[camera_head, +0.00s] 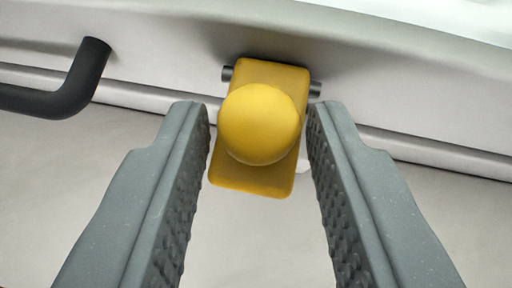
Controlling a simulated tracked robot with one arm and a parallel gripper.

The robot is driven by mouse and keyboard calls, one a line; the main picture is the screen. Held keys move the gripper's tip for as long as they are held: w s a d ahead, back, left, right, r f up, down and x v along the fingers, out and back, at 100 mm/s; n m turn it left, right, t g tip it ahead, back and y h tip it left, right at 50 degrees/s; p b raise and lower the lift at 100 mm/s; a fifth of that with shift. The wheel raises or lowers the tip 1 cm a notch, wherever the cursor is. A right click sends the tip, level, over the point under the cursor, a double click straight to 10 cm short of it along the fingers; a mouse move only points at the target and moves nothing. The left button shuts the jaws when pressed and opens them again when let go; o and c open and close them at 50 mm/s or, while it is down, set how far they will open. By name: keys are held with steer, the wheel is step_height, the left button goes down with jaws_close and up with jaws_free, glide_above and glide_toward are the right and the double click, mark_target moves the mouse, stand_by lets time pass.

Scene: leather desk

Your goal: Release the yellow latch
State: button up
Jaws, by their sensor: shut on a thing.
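The yellow latch (245,182) is a flat plate with a round yellow knob (259,124) on its face. It hangs from a dark pin across its top, on a pale grey wall, tilted slightly in the picture. My gripper (259,118) has its two grey textured fingers on either side of the knob. It is shut on the knob, with the fingertips close to its left and right sides. The back of the latch is hidden.
A dark bent handle (80,82) juts out at the upper left, left of my gripper. A pale ledge (400,30) runs above the latch, and a seam runs across the wall behind it. The pale surface below looks clear.

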steer(key=shift+r, duration=0.1)
steer(key=o, duration=0.7)
steer(key=shift+o, duration=0.2)
steer(key=b+v, duration=0.1)
steer(key=v, duration=1.2)
steer(key=shift+s, duration=0.3)
steer(key=shift+r, duration=0.1)
steer(key=shift+r, duration=0.1)
